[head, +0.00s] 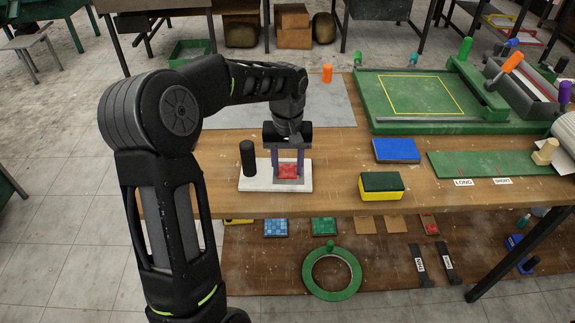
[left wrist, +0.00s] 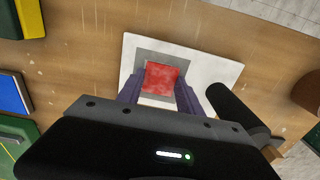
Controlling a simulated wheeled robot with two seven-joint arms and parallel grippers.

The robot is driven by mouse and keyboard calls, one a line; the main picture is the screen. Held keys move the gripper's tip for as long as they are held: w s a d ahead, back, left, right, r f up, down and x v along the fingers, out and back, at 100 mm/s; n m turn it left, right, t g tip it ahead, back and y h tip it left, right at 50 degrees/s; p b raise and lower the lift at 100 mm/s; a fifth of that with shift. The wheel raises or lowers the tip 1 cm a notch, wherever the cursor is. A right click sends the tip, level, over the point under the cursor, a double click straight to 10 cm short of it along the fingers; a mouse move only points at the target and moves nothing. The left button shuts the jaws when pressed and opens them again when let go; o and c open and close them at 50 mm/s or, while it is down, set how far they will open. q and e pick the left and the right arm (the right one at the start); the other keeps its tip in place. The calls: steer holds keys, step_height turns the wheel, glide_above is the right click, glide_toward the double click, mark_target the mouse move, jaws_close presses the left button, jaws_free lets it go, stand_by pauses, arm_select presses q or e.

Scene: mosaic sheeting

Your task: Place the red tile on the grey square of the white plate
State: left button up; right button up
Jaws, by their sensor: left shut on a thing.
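The red tile (head: 288,169) is between the fingers of my left gripper (head: 288,172), which is shut on it. The tile is over the grey square (head: 307,181) of the white plate (head: 258,183). In the left wrist view the red tile (left wrist: 162,78) appears within the grey square (left wrist: 144,59), with grey showing around it, and the white plate (left wrist: 222,74) beyond. I cannot tell whether the tile touches the plate. The purple fingers of my left gripper (left wrist: 160,92) stand on either side of the tile. My right gripper is not in view.
A black cylinder (head: 247,158) stands at the plate's left end. A yellow and green block (head: 381,187) and a blue block (head: 396,151) lie to the right on the wooden table (head: 340,200). An orange cylinder (head: 327,73) stands behind on a grey mat (head: 335,110).

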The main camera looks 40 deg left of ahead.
mark_target(287, 171)
arm_select(q)
steer(key=shift+s+d+f+b, duration=0.15)
steer(key=shift+s+f+b, duration=0.2)
steer(key=shift+f, duration=0.4)
steer(key=o, duration=1.2)
steer(key=shift+o, duration=0.8)
steer(key=shift+w+r+p, duration=0.25)
steer(key=shift+r+p, duration=0.3)
steer(key=shift+r, duration=0.1)
step_height(287, 171, up, 12)
